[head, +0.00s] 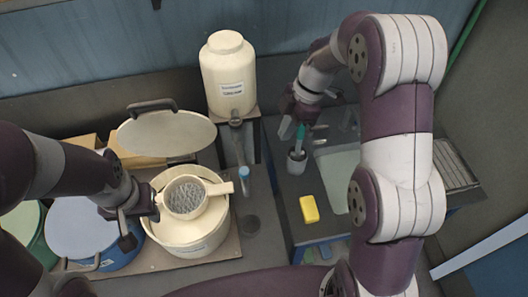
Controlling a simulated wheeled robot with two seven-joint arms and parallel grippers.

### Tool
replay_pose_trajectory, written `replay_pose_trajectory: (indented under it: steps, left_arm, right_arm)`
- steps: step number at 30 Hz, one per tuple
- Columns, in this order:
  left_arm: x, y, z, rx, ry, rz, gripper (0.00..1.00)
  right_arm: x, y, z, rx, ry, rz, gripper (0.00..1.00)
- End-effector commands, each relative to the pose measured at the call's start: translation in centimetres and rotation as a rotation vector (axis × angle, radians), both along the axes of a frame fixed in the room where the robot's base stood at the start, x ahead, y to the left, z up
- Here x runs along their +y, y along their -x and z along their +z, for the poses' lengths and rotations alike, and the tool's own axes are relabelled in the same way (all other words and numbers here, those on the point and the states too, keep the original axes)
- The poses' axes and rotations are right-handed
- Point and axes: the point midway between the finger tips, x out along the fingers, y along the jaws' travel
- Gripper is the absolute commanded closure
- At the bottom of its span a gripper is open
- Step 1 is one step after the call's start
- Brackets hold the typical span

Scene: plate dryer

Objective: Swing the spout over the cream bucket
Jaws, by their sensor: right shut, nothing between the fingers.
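The cream bucket (188,249) stands open at the lower left. A cream strainer (185,197) with a grey mesh sits over its mouth, a tab (221,188) reaching to the right rim. The spout (236,123) appears to be the grey piece below the cream jar (229,75); a blue-tipped part (243,173) hangs lower, right of the bucket's mouth. My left gripper (150,207) is at the strainer's left side; its fingers are partly hidden, so its grip is unclear. My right gripper (297,115) is shut and empty, above a small cup, apart from the spout.
A lid (165,134) stands behind the bucket. A blue bucket (85,229) and a green one (20,226) are at left. The grey cup (297,161) holds a teal-handled tool. A yellow sponge (309,209) lies on the right counter. My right arm crosses the right side.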

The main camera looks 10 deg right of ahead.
Motion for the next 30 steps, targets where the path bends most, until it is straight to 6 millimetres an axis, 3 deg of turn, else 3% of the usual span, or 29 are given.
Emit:
replay_pose_trajectory:
  steps: [8, 11, 15, 19, 24, 30]
  left_arm:
    - [0.0, 0.1, -6.2, 0.001, 0.0, 0.0, 0.62]
    - [0.0, 0.1, -7.1, 0.001, 0.0, 0.0, 0.62]
    - [0.0, 0.0, -5.0, 0.0, 0.0, 0.0, 0.62]
    - [0.0, 0.0, -3.3, 0.0, 0.0, 0.0, 0.62]
    - [0.0, 0.0, -2.5, 0.0, 0.0, 0.0, 0.62]
    - [0.0, 0.0, -2.6, 0.001, 0.0, 0.0, 0.62]
  right_arm:
    - [1.6, 0.3, -5.7, -0.002, 0.001, 0.002, 1.0]
    - [2.4, 0.4, -7.3, 0.0, 0.001, 0.002, 1.0]
    - [3.4, 0.7, -8.7, 0.007, 0.001, 0.002, 1.0]
    - [5.5, 1.0, -8.7, 0.002, 0.001, 0.003, 1.0]
    - [7.0, 1.2, -9.1, 0.002, 0.0, 0.001, 1.0]
    - [7.3, 1.2, -9.4, -0.001, 0.001, -0.001, 1.0]
